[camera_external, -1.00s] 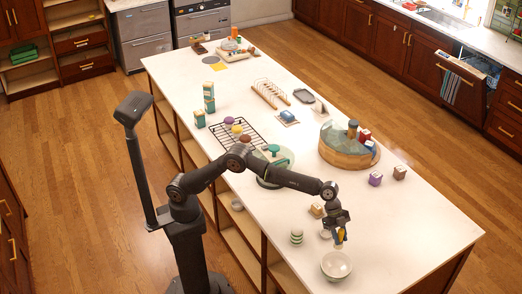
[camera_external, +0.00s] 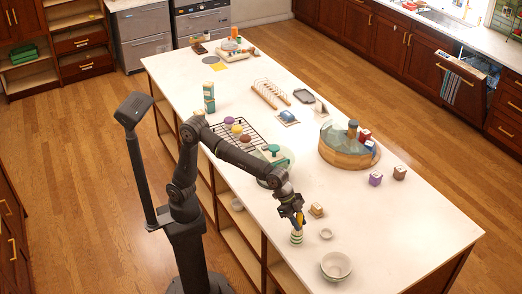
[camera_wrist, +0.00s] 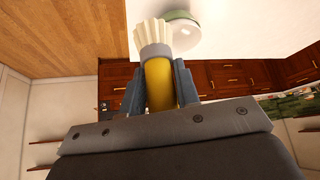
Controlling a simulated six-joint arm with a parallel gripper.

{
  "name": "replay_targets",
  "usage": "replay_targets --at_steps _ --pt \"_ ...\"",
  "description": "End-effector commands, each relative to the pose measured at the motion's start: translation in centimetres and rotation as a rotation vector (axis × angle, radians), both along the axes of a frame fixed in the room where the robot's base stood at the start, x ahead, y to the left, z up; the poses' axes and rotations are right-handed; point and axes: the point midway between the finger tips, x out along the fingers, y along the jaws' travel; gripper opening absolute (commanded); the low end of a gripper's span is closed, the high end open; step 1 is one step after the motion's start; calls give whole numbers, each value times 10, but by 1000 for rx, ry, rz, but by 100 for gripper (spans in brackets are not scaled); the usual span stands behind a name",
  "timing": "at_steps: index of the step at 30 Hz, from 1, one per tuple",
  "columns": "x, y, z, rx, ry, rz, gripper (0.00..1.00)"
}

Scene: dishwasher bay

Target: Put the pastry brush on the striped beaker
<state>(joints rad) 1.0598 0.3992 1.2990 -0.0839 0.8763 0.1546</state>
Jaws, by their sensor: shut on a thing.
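The pastry brush (camera_external: 300,217) has a yellow handle, a grey collar and pale bristles. My gripper (camera_external: 298,214) is shut on its handle. In the wrist view the brush (camera_wrist: 159,82) sits between the two fingers (camera_wrist: 160,90), bristles pointing to the top of the picture. The green-and-white striped beaker (camera_external: 296,238) stands on the counter just below my gripper in the outside view. The brush overlaps its top there, and I cannot tell whether they touch. A pale round item with green (camera_wrist: 183,33) shows behind the bristles in the wrist view; whether it is the beaker or bowl is unclear.
A white bowl (camera_external: 337,266) and a small dish (camera_external: 326,233) stand right of the beaker. A tan block (camera_external: 316,210) lies close to my gripper. A glass-and-wood tub (camera_external: 345,156) stands further back. The right front counter (camera_external: 410,235) is clear.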

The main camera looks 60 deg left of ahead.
Motion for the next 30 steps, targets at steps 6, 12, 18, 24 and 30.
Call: replay_targets --at_steps 6,12,18,24,30 --pt "-38 43 15 -2 -1 110 6" --pt "-54 64 18 0 -1 167 6" --pt "-38 72 6 4 1 184 6" --pt "9 78 -22 4 3 186 6" --pt "46 82 -44 2 2 184 6"
